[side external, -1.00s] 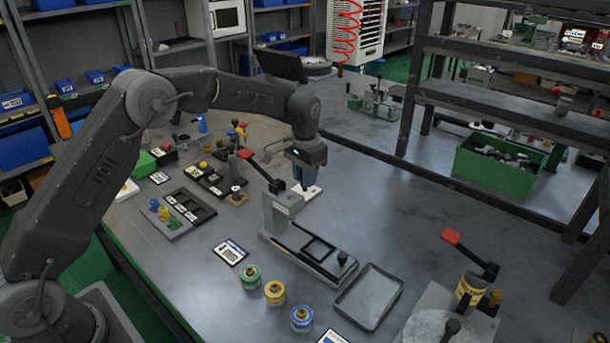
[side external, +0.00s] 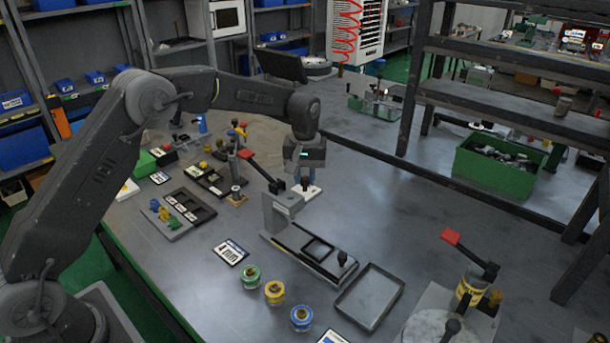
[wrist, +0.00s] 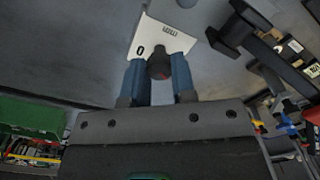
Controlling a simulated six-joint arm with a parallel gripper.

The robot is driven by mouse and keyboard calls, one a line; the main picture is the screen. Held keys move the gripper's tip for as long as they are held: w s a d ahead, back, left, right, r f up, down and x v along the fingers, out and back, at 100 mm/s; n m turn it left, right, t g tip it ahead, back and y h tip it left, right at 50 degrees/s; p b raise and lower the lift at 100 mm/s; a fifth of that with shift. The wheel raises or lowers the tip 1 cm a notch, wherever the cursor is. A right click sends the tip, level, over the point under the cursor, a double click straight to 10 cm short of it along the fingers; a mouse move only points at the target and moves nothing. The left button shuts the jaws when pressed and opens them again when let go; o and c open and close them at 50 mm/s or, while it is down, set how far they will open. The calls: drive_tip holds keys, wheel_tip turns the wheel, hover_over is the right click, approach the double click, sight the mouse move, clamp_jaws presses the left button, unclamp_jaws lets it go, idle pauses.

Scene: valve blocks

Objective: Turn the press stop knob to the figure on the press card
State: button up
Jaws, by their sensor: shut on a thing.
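My gripper (side external: 305,184) points down behind the grey press (side external: 276,215) with the red-tipped lever (side external: 245,154). In the wrist view its blue fingers (wrist: 158,78) are shut on the dark round stop knob (wrist: 158,65), one on each side. The knob sits on a white scale plate (wrist: 145,38) with a "0" to its left and small markings above it. The plate also shows under the gripper in the side view (side external: 300,193). The knob's pointer cannot be made out. The press card (side external: 231,252) lies flat left of the press and seems to read "4 mm".
Green, yellow and blue-topped round parts (side external: 274,292) stand in front of the press. An empty grey tray (side external: 369,298) lies to their right, then a second red-handled device (side external: 470,285). Trays with small parts (side external: 188,208) lie left. The table right of my gripper is clear.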

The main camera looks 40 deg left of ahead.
sight(305, 179)
drive_tip(key=shift+n, duration=0.3)
drive_tip(key=o, duration=0.9)
drive_tip(key=shift+r, duration=0.1)
wheel_tip(305, 179, up, 14)
drive_tip(key=shift+f, duration=0.15)
idle(0.4)
